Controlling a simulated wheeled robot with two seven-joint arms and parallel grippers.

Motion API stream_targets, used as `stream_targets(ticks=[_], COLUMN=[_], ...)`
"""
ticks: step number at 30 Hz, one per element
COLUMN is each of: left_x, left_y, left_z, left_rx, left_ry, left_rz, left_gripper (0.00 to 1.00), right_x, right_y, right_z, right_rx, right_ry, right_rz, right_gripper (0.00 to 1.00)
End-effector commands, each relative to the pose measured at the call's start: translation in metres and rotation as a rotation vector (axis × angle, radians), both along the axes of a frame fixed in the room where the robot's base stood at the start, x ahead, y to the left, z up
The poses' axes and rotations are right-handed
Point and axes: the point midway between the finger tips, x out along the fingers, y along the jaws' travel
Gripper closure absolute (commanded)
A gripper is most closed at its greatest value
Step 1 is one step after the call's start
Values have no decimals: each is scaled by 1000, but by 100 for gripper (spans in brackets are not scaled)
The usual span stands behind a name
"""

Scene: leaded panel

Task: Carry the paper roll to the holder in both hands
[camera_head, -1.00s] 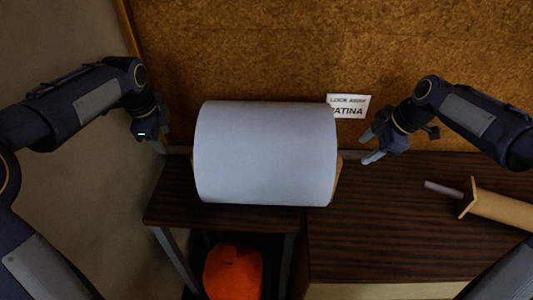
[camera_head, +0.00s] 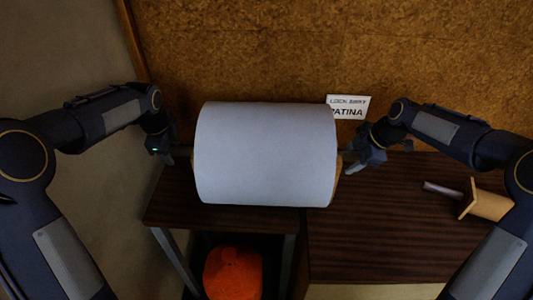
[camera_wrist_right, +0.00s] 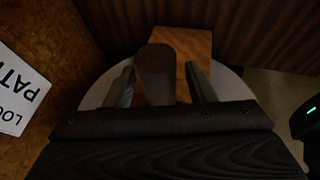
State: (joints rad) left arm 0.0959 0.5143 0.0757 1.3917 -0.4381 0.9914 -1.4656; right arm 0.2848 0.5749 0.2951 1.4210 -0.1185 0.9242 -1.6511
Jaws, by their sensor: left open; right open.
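The paper roll (camera_head: 266,155) is a large pale cylinder lying sideways over the dark table. Wooden supports (camera_head: 339,178) show at its ends. My left gripper (camera_head: 178,158) is open beside the roll's left end. My right gripper (camera_head: 352,168) is open close to the right end. In the right wrist view, the fingers of my right gripper (camera_wrist_right: 161,88) stand on either side of a dark rod end (camera_wrist_right: 155,72), with the roll's pale end face (camera_wrist_right: 232,84) behind. A light wooden piece with a grey rod (camera_head: 485,203), perhaps the holder, is at the right, partly hidden by my arm.
A white sign (camera_head: 347,106) is on the cork wall behind. An orange object (camera_head: 233,273) sits low under the table's left part. A wooden block (camera_wrist_right: 190,45) shows beyond the rod in the right wrist view.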

Motion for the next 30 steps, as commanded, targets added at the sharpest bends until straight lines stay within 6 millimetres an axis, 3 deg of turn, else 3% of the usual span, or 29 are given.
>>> stream_targets(ticks=[13, 24, 30], left_x=[3, 3, 3], left_y=[0, 0, 0], left_z=[-10, -10, -10], left_rx=[0, -1, -1], left_ry=[0, -1, -1], left_rz=[0, 0, 0], left_gripper=[52, 100, 100], right_x=[2, 2, 2], right_y=[4, 4, 4], right_z=[-9, -9, -9], right_rx=[0, 0, 0], right_ry=[0, -1, -1], right_rz=[1, 0, 0], right_gripper=[50, 98, 100])
